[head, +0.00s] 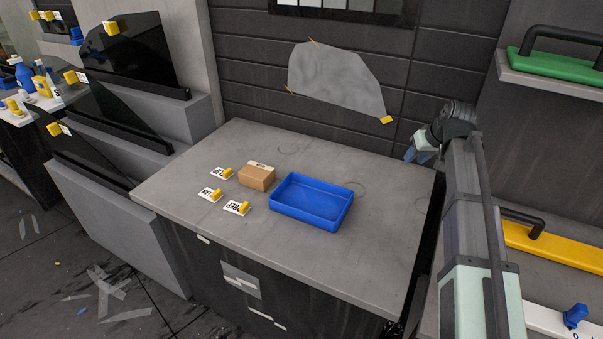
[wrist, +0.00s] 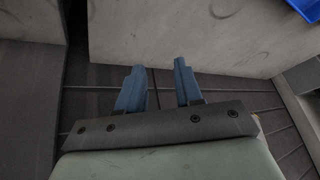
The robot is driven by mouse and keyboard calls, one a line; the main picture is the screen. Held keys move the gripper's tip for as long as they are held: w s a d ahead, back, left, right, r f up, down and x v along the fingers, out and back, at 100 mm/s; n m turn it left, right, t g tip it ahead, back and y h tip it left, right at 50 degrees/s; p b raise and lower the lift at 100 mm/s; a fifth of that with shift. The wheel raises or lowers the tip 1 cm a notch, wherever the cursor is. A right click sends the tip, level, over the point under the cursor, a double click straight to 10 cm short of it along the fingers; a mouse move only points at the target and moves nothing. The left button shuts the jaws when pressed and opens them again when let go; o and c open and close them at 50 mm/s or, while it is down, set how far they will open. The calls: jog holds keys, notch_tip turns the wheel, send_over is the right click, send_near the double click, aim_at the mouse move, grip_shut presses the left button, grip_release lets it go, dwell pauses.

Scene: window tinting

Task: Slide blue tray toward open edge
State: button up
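The blue tray (head: 311,202) is a shallow, empty rectangular box on the grey counter top (head: 370,255), right of its middle. A corner of the tray also shows at the top right of the wrist view (wrist: 306,8). My gripper (head: 413,156) is at the counter's back right corner, apart from the tray. In the wrist view my gripper (wrist: 158,70) has its two blue fingers apart with nothing between them. The counter's front edge is free of any rim in the head view.
A small cardboard box (head: 257,176) stands just left of the tray. A grey sheet (head: 335,78) is taped to the dark back wall. The counter's front right area is clear.

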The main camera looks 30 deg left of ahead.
jog(key=s+a+n+g+h, duration=0.25)
jog(key=s+a+n, duration=0.35)
jog(key=s+a, duration=0.8)
jog(key=r+n+g+h, duration=0.2)
jog(key=n, duration=0.4)
send_over(300, 212)
jog(key=shift+w+f+y, duration=0.1)
jog(key=shift+f+y, duration=0.05)
jog(key=shift+y, duration=0.1)
notch_tip(300, 212, down, 14)
jog(key=shift+r, duration=0.1)
jog(key=shift+c, duration=0.3)
grip_shut()
